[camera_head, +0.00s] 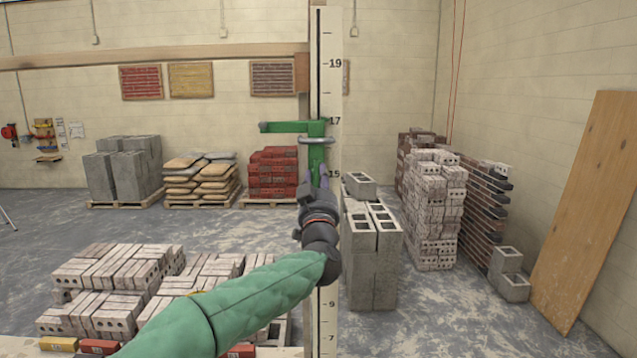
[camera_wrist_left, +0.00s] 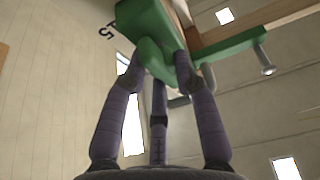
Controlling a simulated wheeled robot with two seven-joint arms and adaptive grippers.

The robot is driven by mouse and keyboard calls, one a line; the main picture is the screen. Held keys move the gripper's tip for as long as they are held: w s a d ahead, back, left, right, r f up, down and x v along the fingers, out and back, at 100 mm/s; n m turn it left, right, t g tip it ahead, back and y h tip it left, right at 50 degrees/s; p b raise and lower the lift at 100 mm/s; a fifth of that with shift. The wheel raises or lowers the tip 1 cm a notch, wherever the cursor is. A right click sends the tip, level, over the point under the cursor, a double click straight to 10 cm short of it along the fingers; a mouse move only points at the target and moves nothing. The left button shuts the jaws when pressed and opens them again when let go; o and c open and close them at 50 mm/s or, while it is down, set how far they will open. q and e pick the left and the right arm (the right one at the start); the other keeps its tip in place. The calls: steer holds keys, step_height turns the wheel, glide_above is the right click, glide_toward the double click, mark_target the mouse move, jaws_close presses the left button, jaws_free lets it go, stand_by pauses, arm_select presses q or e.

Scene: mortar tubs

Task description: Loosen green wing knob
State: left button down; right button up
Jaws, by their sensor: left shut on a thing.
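A pale upright storey pole (camera_head: 329,55) with black numbers carries a green slider (camera_head: 317,155) just under the 17 mark. A green arm (camera_head: 287,127) sticks out to the left from it. My left gripper (camera_head: 318,180) reaches up to the slider's lower part, its purple fingers closed there. In the left wrist view, the three fingers (camera_wrist_left: 160,72) close around the green wing knob (camera_wrist_left: 152,55), which sits against the green slider body (camera_wrist_left: 148,20). In the head view the knob is hidden behind my gripper. My right gripper is not in view.
A thin metal loop (camera_head: 317,140) crosses the slider. A wooden rail (camera_head: 150,57) runs along the wall behind. Grey blocks (camera_head: 372,250) stand just right of the pole, pale bricks (camera_head: 115,280) lie lower left, and a wooden board (camera_head: 583,210) leans at right.

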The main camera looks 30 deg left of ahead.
arm_select(q)
steer(key=shift+a+n, duration=0.1)
steer(key=shift+n, duration=0.2)
steer(key=c, duration=1.1)
jaws_free()
steer(key=shift+s, duration=0.1)
steer(key=shift+o, duration=0.2)
steer(key=shift+a, duration=0.1)
steer(key=v, duration=1.2)
